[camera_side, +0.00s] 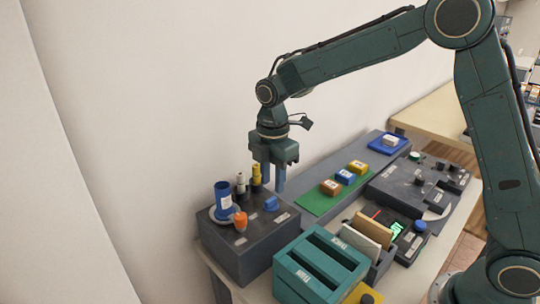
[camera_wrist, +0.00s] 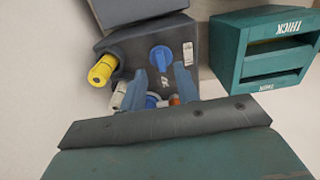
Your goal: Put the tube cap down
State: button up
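A blue cap-like piece (camera_side: 271,203), which may be the tube cap, rests on top of the dark block (camera_side: 240,243). It also shows in the wrist view (camera_wrist: 160,58), just beyond my fingertips. My gripper (camera_side: 272,182) points down above the block, apart from that piece. In the wrist view my two fingers (camera_wrist: 160,68) are spread, with nothing seen held between them. A blue tube (camera_side: 223,200) with a white label stands upright at the block's left. An orange piece (camera_side: 240,221) stands in front of it. In the wrist view the tube is partly hidden by my fingers.
A teal slotted box (camera_side: 318,265) is at the front right. A green mat (camera_side: 318,204) with small boxes lies to the right. The wall is close behind.

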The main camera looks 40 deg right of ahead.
aim_at(273, 198)
notch_tip(273, 198, up, 8)
dwell(0.4)
jog(key=shift+f, duration=0.1)
dwell(0.4)
jog(key=s+d+r+m+t, duration=0.1)
jog(key=s+d+r+m, duration=0.25)
jog(key=s, duration=0.35)
jog(key=s+d+r+m+t, duration=0.2)
jog(key=s+r+m, duration=0.2)
jog(key=s+m, duration=0.15)
jog(key=s+d+f+m+t, duration=0.1)
jog(key=s+m, duration=0.3)
jog(key=s, duration=0.3)
jog(key=s+d+f+m+t, duration=0.1)
jog(key=s+d+f+m, duration=0.1)
jog(key=s+m, duration=0.3)
jog(key=s, duration=0.3)
jog(key=shift+d+f+t, duration=0.15)
jog(key=shift+t, duration=0.15)
